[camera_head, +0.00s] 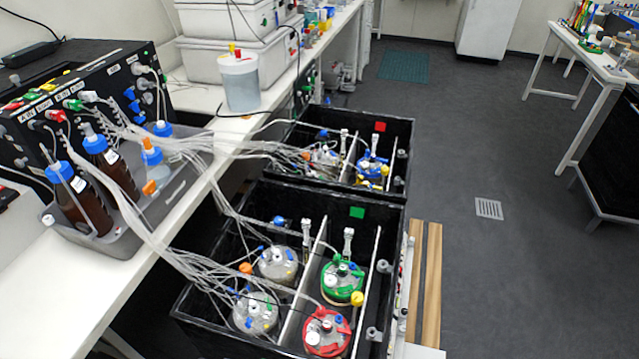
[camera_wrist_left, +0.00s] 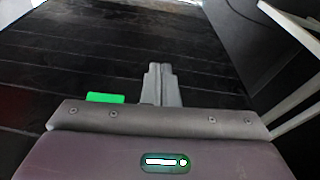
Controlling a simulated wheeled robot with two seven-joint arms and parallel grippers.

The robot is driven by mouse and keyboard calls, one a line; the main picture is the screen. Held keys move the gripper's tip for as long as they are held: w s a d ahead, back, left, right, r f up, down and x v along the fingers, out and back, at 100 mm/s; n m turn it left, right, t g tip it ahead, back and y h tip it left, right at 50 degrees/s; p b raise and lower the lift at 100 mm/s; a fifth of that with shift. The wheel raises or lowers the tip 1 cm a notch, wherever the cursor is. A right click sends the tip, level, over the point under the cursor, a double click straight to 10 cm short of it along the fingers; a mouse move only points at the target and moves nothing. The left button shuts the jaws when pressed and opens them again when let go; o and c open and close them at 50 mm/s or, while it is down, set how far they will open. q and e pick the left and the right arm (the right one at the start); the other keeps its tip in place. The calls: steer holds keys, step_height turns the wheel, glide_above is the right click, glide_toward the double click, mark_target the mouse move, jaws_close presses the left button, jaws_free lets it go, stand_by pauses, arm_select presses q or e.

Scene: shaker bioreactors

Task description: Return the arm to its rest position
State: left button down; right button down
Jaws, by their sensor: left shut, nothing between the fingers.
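My left gripper (camera_wrist_left: 160,70) shows in the left wrist view, its two fingers together with nothing between them. It points toward a dark surface with faint lines, and I see no object touching the fingertips. A bright green patch (camera_wrist_left: 105,97) shows just left of the fingers; I cannot tell what it belongs to. Neither arm nor gripper shows in the head view, and my right gripper is in no view.
A near black box (camera_head: 357,213) holds bioreactors with red, green and clear lids. A second black box (camera_head: 380,127) stands behind it. Tubes run to a grey tray (camera_head: 110,240) of bottles on the white bench (camera_head: 95,295). Open floor (camera_head: 520,280) lies to the right.

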arm_select(q)
steer(key=s+a+f, duration=0.1)
steer(key=s+f, duration=0.3)
steer(key=f, duration=0.4)
steer(key=s+f, duration=0.4)
steer(key=f, duration=0.4)
steer(key=s+a+f+g+b, duration=0.1)
steer(key=s+a+f, duration=0.2)
steer(key=s+f, duration=0.8)
steer(key=s, duration=0.3)
steer(key=shift+g+b, duration=0.3)
